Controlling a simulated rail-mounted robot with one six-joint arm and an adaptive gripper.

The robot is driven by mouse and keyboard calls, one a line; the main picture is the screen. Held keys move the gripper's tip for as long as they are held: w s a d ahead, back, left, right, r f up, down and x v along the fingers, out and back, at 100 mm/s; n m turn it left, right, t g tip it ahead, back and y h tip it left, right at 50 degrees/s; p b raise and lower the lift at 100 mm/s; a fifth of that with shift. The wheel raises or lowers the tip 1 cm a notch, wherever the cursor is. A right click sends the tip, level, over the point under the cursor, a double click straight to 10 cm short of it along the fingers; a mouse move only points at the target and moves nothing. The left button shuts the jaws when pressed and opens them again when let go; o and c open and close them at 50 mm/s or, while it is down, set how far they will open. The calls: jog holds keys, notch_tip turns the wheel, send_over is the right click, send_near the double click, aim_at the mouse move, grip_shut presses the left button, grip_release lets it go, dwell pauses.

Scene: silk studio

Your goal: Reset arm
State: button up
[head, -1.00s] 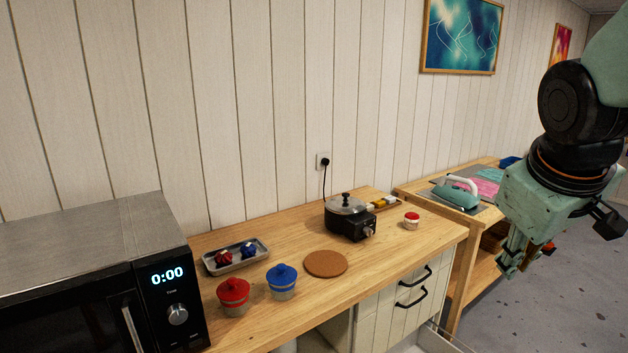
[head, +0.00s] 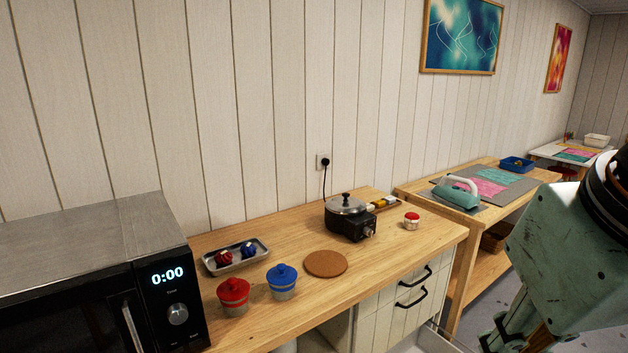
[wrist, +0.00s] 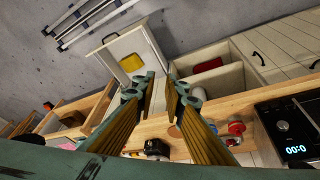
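My gripper (wrist: 161,92) shows in the wrist view with its two fingertips apart and nothing between them. In the head view my gripper is at the bottom right, partly cut off by the frame edge, in front of the counter's right end and clear of the wooden counter (head: 390,236). In the wrist view it hangs above the counter's front side, with an open drawer (wrist: 150,40) beyond the fingertips.
On the counter are a microwave (head: 170,290), red jar (head: 233,297), blue jar (head: 283,283), metal tray (head: 213,267), cork mat (head: 326,264), lidded pot (head: 346,208) and small red-lidded jar (head: 411,222). An iron (head: 457,192) stands on the table (head: 480,230) behind.

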jog(key=s, duration=0.1)
jog(key=s+a, duration=0.1)
jog(key=s, duration=0.1)
jog(key=shift+s+a+f, duration=0.1)
jog(key=shift+a+f, duration=0.1)
jog(key=shift+a, duration=0.2)
jog(key=shift+f, duration=0.15)
